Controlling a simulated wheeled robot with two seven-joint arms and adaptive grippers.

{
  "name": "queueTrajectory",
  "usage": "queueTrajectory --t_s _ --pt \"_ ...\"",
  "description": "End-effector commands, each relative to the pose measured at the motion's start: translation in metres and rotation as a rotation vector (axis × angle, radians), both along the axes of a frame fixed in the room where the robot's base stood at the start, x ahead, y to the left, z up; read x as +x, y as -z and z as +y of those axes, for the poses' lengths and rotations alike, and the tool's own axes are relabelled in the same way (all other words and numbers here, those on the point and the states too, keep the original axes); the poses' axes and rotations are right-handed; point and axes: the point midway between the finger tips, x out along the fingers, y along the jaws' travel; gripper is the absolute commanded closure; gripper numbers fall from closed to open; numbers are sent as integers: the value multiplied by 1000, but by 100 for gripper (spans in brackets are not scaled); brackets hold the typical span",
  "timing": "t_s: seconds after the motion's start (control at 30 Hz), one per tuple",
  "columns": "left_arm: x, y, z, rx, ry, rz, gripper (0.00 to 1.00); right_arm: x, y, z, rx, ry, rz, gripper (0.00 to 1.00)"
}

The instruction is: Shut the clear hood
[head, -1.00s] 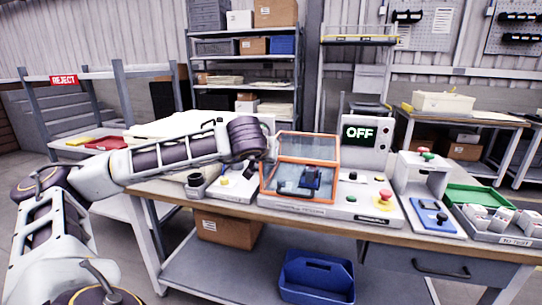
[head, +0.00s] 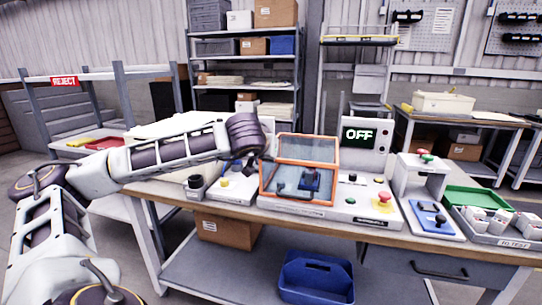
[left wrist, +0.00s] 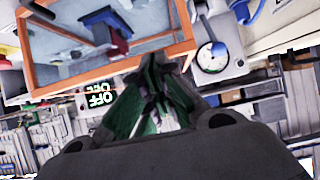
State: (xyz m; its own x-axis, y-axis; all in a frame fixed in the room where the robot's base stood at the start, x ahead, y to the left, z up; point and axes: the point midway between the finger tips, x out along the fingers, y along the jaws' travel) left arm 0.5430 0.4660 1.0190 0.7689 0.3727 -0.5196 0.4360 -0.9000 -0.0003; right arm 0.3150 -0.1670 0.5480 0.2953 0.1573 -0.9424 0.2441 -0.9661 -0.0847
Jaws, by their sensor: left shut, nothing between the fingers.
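The clear hood (head: 305,150) has an orange frame with two see-through panels and sits over the white machine base (head: 350,214). Its front lower edge is close to the base; I cannot tell whether it touches. A blue fixture (head: 311,180) shows through the front panel. In the left wrist view the hood's orange frame (left wrist: 125,62) crosses the upper left, with the blue and red fixture (left wrist: 108,28) behind the panel. My left gripper (left wrist: 155,72) is shut and empty, close beside the frame. In the head view it is dark and small at the hood's left side. My right gripper is out of view.
A display reading OFF (head: 359,135) stands behind the base. A red button (head: 382,196) is right of the hood. A small station (head: 425,195) and a green tray (head: 478,197) stand further right. A dark cup-like part (head: 195,185) is at the left.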

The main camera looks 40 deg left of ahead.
Motion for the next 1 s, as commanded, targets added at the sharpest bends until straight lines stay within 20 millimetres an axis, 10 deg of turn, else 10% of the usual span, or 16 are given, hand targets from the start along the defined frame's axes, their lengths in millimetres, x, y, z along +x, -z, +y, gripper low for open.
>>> queueTrajectory --t_s 0.33,1.0 --pt "-4 -26 3 0 -2 0 100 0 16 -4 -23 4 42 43" --pt "-45 -7 -17 1 -3 1 100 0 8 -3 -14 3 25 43"
